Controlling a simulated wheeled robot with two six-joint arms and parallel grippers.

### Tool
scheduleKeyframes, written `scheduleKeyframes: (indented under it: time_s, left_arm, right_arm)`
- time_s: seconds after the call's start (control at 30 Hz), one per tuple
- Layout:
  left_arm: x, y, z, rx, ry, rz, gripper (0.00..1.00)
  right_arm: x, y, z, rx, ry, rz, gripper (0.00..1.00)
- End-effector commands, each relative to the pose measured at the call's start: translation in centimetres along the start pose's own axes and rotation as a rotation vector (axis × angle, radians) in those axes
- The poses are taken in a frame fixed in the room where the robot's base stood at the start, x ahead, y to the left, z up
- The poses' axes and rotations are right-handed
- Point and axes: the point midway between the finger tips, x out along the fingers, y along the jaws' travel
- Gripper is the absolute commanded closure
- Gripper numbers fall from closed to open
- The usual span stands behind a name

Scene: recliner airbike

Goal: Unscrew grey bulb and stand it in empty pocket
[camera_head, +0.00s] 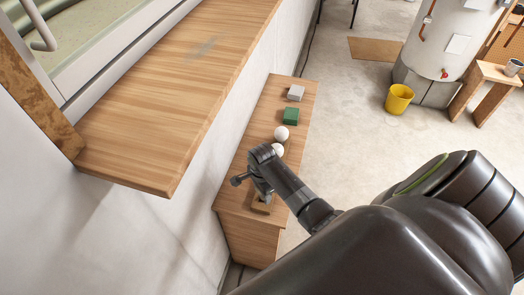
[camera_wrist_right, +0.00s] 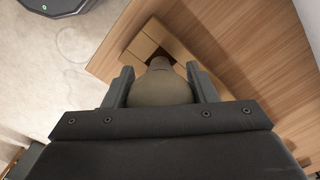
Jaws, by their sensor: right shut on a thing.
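My right gripper (camera_head: 256,180) is over the near end of a low wooden bench, above a small wooden block (camera_head: 262,205). In the right wrist view its two fingers (camera_wrist_right: 160,90) are shut on the sides of the grey bulb (camera_wrist_right: 160,90), which looks grey-brown and round. The bulb's narrower darker neck points toward a wooden holder (camera_wrist_right: 143,47). I cannot tell whether the neck is inside it or just above it. Two white round things, bulb-like, a farther one (camera_head: 281,133) and a nearer one (camera_head: 277,150), sit beyond the gripper. My left gripper is out of view.
A wide wooden sill (camera_head: 170,90) juts out at the left, higher than the bench. A yellow bucket (camera_head: 399,99) stands on the open floor.

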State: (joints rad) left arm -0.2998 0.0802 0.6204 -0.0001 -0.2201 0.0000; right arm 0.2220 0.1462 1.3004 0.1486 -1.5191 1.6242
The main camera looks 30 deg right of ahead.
Motion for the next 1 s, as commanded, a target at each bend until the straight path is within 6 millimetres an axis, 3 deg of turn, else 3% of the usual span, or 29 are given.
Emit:
scheduleKeyframes:
  time_s: [1.0]
  left_arm:
    - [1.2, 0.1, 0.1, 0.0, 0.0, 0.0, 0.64]
  right_arm:
    - [2.6, 0.0, 0.0, 0.0, 0.0, -0.001, 0.68]
